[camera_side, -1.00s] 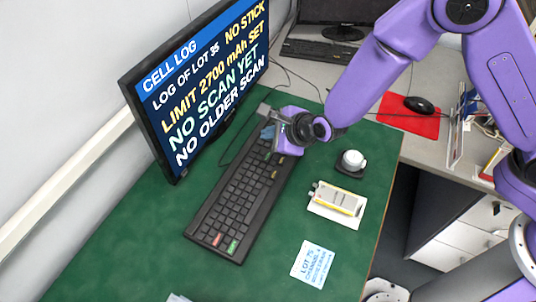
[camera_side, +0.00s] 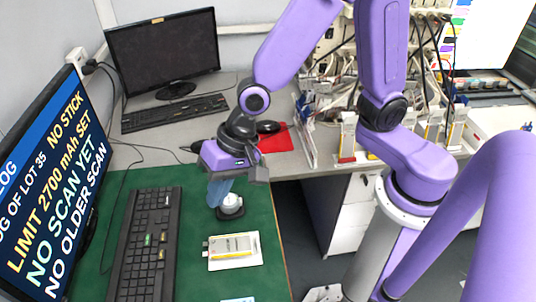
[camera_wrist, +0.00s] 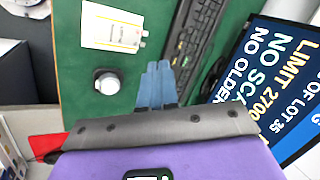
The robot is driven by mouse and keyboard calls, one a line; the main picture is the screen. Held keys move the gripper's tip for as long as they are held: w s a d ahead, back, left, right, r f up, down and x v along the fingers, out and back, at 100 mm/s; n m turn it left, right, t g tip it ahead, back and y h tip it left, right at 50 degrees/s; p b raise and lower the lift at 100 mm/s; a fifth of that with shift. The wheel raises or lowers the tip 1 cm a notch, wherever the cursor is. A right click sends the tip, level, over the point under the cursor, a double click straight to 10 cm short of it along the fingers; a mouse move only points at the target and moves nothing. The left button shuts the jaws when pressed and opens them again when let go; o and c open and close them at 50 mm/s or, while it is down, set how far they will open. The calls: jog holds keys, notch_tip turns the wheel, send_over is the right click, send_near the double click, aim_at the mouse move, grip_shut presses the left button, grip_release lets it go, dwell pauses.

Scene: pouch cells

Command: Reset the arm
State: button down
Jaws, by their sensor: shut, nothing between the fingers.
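My gripper (camera_side: 219,204) is purple with blue fingers. In the side view it hangs over the green mat (camera_side: 200,200), its fingertips overlapping the left edge of a white round-topped piece on a black base (camera_side: 232,204). In the wrist view the fingers (camera_wrist: 156,88) are together with nothing between them. There they point at bare mat between the white round piece (camera_wrist: 107,83) and the black keyboard (camera_wrist: 195,40). The height of the fingertips above the mat is hard to tell.
A pouch cell on a white plate (camera_side: 234,262) lies in front of the round piece. The keyboard (camera_side: 146,240) and a lit cell log monitor (camera_side: 45,190) stand left. A dark monitor (camera_side: 163,55) stands behind, and a red mouse pad (camera_side: 273,140) lies on the grey desk.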

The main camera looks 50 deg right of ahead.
jog(key=s+d+r+n+g+h, duration=0.1)
jog(key=s+d+r+n+h, duration=0.1)
jog(key=s+d+n, duration=0.4)
jog(key=s+d+r+n+h, duration=0.2)
jog(key=s+d+n, duration=0.5)
jog(key=d, duration=0.7)
jog(key=shift+s+r+n+g, duration=0.2)
jog(key=shift+r+n+g, duration=0.3)
jog(key=shift+n, duration=0.4)
jog(key=c, duration=1.4)
grip_release()
jog(key=shift+s+d+n, duration=0.2)
jog(key=shift+d+n, duration=0.1)
jog(key=shift+d, duration=0.05)
jog(key=shift+c, duration=0.2)
jog(key=o, duration=0.5)
jog(key=shift+s+d+r, duration=0.1)
jog(key=shift+d, duration=0.05)
jog(key=o, duration=0.9)
jog(key=shift+o, duration=0.2)
jog(key=w+a+f+m+t+y, duration=0.1)
jog(key=w+a+t+y, duration=0.5)
jog(key=w+a, duration=0.9)
jog(key=w+a+f+m+t+y, duration=0.2)
jog(key=w+a+f+t+y, duration=0.2)
jog(key=w+a, duration=1.2)
jog(key=shift+w+f+t+y, duration=0.25)
jog(key=shift+w+t+y, duration=1)
jog(key=shift+w, duration=2.15)
